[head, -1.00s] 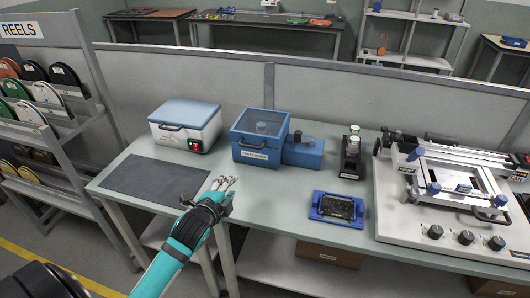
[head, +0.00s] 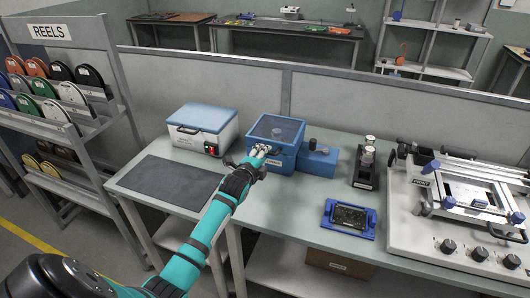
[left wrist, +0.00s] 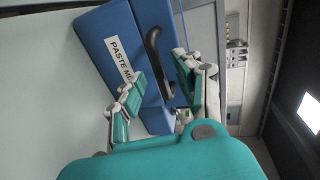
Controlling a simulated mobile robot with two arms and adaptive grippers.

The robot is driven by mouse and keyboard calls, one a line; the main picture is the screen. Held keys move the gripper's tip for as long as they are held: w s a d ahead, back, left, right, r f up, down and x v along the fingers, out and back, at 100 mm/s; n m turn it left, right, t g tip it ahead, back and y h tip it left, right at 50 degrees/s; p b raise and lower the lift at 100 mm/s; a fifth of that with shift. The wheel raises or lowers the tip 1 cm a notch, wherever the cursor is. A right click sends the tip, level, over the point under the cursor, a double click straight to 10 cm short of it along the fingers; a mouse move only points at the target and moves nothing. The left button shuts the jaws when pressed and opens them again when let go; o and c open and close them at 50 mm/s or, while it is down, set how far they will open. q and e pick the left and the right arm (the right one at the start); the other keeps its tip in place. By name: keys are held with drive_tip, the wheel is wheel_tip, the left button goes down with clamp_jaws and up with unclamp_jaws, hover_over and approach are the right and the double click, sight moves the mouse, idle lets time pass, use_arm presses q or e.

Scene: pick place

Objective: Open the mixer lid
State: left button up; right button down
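The blue paste mixer (head: 285,158) stands on the bench against the back partition. My left gripper (head: 260,150) is at the mixer's front face and hides most of the label and handle in the head view. In the left wrist view, the mixer (left wrist: 105,35) shows its label and a dark curved handle (left wrist: 155,48). The open fingers of my left gripper (left wrist: 158,68) lie on either side of the handle; I cannot tell whether they touch it. My right gripper is not in view.
A white box with a blue lid (head: 202,130) stands left of the mixer. A dark mat (head: 168,183) lies in front of it. A blue-framed board (head: 348,219), a stand with small jars (head: 366,165) and a white printer (head: 420,215) are to the right.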

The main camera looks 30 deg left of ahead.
sight(275, 136)
use_arm(q)
drive_tip(key=shift+x, duration=1.3)
drive_tip(key=shift+c, duration=0.2)
clamp_jaws()
drive_tip(key=shift+f, duration=0.1)
